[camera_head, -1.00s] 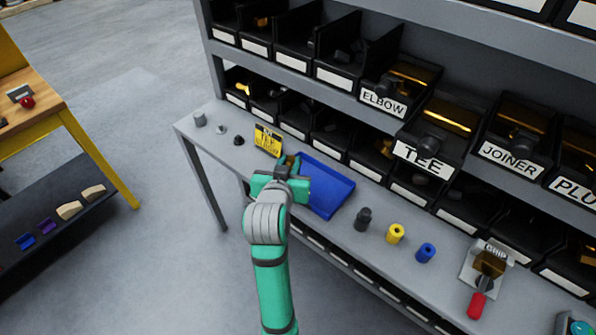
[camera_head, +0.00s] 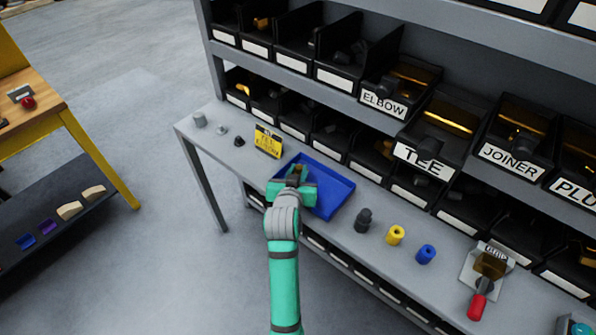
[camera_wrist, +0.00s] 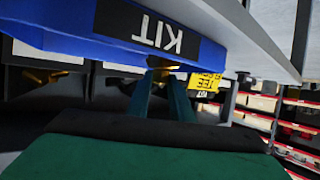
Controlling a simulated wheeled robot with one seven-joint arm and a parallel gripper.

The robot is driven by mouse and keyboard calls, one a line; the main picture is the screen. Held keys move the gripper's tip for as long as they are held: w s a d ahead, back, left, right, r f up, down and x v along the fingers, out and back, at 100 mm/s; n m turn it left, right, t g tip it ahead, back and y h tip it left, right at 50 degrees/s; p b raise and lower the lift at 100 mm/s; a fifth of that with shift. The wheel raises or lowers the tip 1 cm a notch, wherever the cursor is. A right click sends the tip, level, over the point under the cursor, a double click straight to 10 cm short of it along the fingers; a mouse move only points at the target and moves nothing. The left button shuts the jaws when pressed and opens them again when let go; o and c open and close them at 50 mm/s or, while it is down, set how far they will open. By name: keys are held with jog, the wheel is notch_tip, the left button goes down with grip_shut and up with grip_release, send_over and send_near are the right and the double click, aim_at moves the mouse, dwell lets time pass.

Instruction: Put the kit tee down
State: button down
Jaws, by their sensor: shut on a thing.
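My gripper (camera_head: 292,184) is over the left part of the blue kit tray (camera_head: 335,190) on the grey bench. It is shut on the tee, which the fingers mostly hide in the head view. In the wrist view my gripper (camera_wrist: 163,92) shows two teal fingers with a small gold part of the tee (camera_wrist: 160,63) between their tips. The tray's KIT label (camera_wrist: 150,30) appears upside down there, close to the fingertips. I cannot tell whether the tee touches the tray. A yellow card (camera_head: 268,141) stands behind the tray at left.
A dark fitting (camera_head: 363,220), a yellow cylinder (camera_head: 395,234) and a blue cylinder (camera_head: 426,253) stand right of the tray. Labelled bins, including TEE (camera_head: 422,160), line the shelves behind. Small grey parts stand on the left bench end.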

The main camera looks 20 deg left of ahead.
jog(key=shift+w+d, duration=0.1)
jog(key=shift+d, duration=0.2)
jog(key=c, duration=1.6)
grip_release()
jog(key=shift+f, duration=0.1)
jog(key=shift+o, duration=0.2)
